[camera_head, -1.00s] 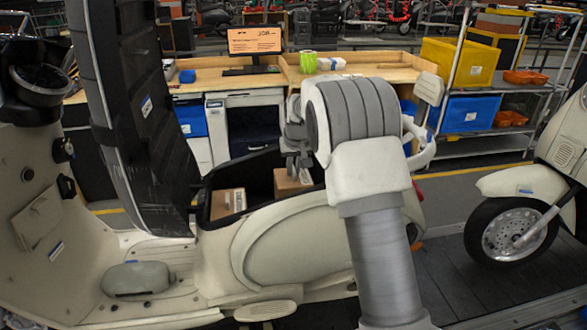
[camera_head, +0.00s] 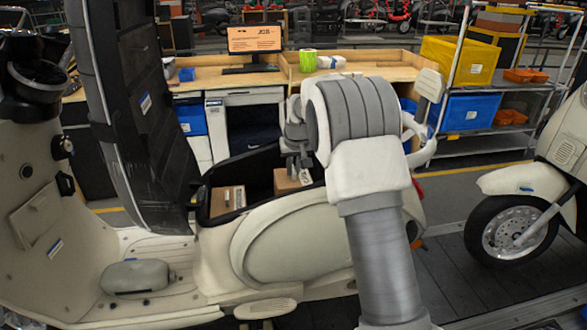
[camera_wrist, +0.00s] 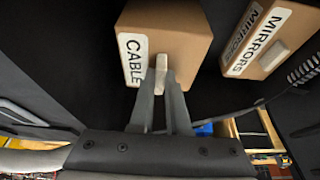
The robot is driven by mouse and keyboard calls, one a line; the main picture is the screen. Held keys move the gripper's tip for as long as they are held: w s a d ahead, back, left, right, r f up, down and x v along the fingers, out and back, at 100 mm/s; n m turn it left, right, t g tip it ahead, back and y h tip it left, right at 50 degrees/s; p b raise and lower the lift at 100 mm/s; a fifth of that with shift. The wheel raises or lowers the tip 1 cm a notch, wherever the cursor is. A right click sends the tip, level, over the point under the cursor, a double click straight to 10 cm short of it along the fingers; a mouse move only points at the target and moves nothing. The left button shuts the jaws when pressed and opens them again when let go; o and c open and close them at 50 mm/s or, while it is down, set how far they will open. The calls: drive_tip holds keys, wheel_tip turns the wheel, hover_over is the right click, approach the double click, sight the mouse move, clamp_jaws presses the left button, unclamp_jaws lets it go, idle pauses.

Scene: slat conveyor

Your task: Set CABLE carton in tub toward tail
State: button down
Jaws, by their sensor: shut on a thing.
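The CABLE carton (camera_head: 290,184) is a brown box with a white label. It is in the right part of the black tub (camera_head: 241,172) under the cream scooter's raised seat. My gripper (camera_head: 298,168) reaches down from above it. In the wrist view my gripper (camera_wrist: 161,82) is shut on the white tab on the face of the CABLE carton (camera_wrist: 185,32). The MIRRORS carton (camera_head: 227,202) is in the left part of the tub, with a gap between the two. It also shows in the wrist view (camera_wrist: 275,50). I cannot tell whether the CABLE carton touches the tub floor.
The raised black seat (camera_head: 135,110) stands at the tub's left end. A wooden workbench (camera_head: 225,82) with a monitor (camera_head: 255,40) is behind. A shelf with a yellow bin (camera_head: 460,62) and a blue bin (camera_head: 470,112) is at the right. Another scooter's wheel (camera_head: 510,228) is at right.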

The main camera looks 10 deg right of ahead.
drive_tip(key=c, duration=0.8)
unclamp_jaws()
drive_tip(key=shift+r, duration=0.1)
drive_tip(key=v, duration=1.7)
drive_tip(key=shift+s+r+b, duration=0.1)
drive_tip(key=shift+s+b, duration=0.05)
drive_tip(key=shift+b, duration=0.2)
